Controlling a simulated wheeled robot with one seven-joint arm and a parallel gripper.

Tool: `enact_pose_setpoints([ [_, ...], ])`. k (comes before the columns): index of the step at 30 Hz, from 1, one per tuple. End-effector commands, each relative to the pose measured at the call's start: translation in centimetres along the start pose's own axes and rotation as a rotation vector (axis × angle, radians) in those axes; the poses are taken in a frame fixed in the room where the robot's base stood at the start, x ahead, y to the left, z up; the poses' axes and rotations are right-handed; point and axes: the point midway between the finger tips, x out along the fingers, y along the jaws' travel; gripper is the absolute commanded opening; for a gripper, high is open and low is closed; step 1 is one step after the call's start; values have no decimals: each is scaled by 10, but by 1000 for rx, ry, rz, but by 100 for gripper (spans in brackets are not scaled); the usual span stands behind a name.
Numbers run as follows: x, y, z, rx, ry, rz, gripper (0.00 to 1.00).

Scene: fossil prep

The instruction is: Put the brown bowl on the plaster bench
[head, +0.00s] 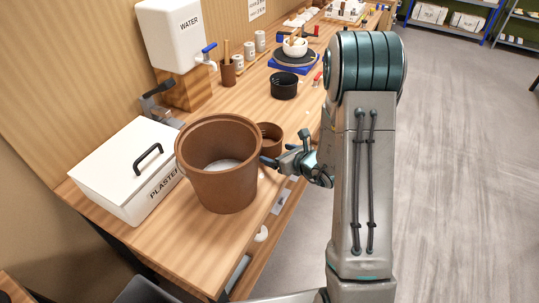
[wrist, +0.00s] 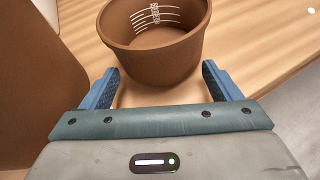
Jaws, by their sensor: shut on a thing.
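The brown bowl (head: 269,136) is small and round, partly hidden behind a large brown bucket in the head view. My gripper (head: 284,152) is at its near right side. In the wrist view the bowl (wrist: 158,45) is upright, with white graduation lines inside, and looks empty. The plaster bench (head: 205,250) is the wooden bench with the box lettered PLASTER. The bowl is over its right edge area; I cannot tell whether its base touches the wood.
The large bucket (head: 222,188), with white material inside, stands close left of the bowl. The white plaster box (head: 122,165) is further left. A black pot (head: 284,87), a brown tool cup (head: 228,72) and a water tank (head: 177,35) stand farther back. Floor lies right.

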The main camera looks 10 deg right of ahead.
Motion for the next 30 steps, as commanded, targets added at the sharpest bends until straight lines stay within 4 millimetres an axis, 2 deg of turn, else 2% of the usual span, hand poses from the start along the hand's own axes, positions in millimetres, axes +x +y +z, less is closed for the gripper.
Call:
enact_pose_setpoints([
  [1, 1, 0, -2, 0, -1, 0, 23],
  [2, 1, 0, -2, 0, 0, 0, 87],
  [3, 1, 0, -2, 0, 0, 0, 98],
  [13, -1, 0, 1, 1, 0, 0, 100],
  [16, -7, 0, 1, 1, 0, -1, 100],
  [30, -92, -1, 1, 0, -3, -5, 100],
])
